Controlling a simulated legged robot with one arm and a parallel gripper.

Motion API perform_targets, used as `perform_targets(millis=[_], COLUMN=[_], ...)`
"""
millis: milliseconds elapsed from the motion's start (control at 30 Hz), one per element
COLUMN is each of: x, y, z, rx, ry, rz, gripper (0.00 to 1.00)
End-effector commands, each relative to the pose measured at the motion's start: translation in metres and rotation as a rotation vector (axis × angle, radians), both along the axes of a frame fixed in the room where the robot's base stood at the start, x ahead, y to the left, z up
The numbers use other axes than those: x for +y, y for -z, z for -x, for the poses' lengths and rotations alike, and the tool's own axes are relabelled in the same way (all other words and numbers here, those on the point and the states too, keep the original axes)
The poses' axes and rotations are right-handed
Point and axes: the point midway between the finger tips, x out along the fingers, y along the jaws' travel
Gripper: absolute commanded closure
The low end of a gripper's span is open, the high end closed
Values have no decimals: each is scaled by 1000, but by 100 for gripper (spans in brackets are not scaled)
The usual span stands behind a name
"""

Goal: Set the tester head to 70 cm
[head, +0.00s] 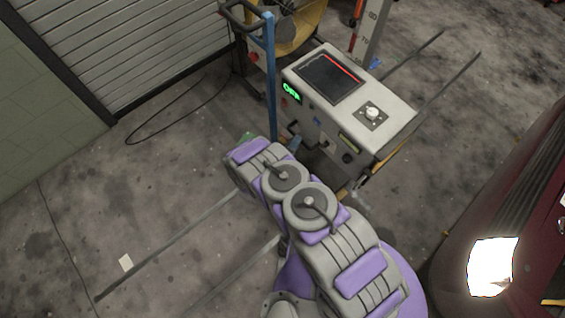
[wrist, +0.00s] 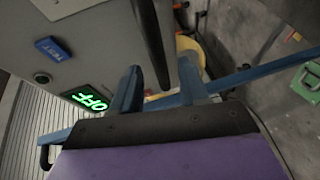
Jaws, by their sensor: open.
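A grey upright post (head: 372,28) with a printed scale stands behind the console at the top of the head view. A 70 mark is legible on it; its upper end is cut off. A small blue part (head: 375,63) sits low beside this post. I cannot make out the tester head or its height. The grey console (head: 310,98) has a dark screen, a knob (head: 372,112) and a green OFF display (head: 291,92). My gripper (wrist: 170,70) is open with nothing seen held, close to the console side with the OFF display (wrist: 90,98) and a blue TEST label (wrist: 53,48).
A yellow round-framed thing (head: 295,25) stands behind. A dark red car (head: 525,190) with a lit headlight is at right. Long rails and a cable lie on the floor, with clear floor at left.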

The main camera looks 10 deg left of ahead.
Motion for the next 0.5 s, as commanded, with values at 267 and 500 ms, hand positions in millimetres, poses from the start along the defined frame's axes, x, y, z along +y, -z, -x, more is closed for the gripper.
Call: perform_targets(millis=[267,500], x=[19,29], y=[-13,-20], z=[61,106], rx=[2,4], ry=[-8,-7], rz=[2,2], gripper=[56,56])
